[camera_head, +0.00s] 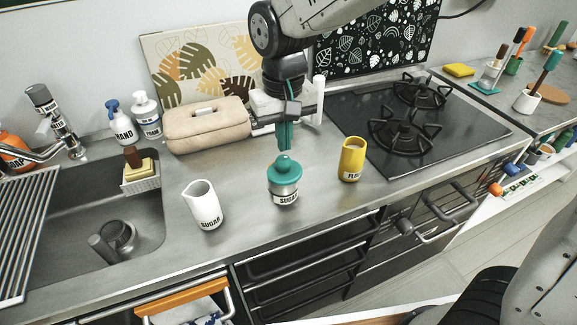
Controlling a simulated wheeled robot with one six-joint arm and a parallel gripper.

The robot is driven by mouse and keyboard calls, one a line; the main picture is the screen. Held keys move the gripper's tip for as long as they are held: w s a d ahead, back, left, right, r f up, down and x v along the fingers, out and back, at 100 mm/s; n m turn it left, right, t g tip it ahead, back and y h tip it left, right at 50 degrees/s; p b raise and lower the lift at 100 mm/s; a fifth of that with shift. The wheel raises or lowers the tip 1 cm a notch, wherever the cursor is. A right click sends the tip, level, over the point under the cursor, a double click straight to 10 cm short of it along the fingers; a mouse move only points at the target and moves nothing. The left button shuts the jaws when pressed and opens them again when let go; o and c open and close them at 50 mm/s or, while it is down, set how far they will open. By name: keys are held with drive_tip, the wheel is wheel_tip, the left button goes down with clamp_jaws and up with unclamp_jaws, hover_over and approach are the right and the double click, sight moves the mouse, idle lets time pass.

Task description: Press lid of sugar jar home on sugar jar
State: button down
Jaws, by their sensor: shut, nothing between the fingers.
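The sugar jar (285,196) stands upright on the steel counter near its front edge, with a "SUGAR" label on its side. The teal lid (284,170) with a round knob sits on top of the jar. I cannot tell from this view whether it is fully seated. My gripper (285,146) points down just above the lid's knob. Its teal fingers are shut with nothing between them. A small gap seems to show between fingertips and knob, but contact is hard to judge.
A white sugar pitcher (204,205) stands left of the jar and a yellow canister (352,158) right of it. A beige bag (207,125) lies behind. The sink (70,205) is at left, the gas hob (400,130) at right. The counter immediately around the jar is clear.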

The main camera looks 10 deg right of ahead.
drive_tip(key=shift+f, duration=0.15)
idle(0.5)
drive_tip(key=shift+f, duration=1)
drive_tip(key=shift+r, duration=3)
drive_tip(key=s+d+r+m+t, duration=0.1)
drive_tip(key=s+d+r+m, duration=0.1)
drive_tip(key=s+d, duration=1.7)
drive_tip(key=d+m, duration=0.1)
drive_tip(key=d, duration=0.1)
drive_tip(key=shift+s+d+r, duration=0.35)
drive_tip(key=shift+s+d, duration=0.05)
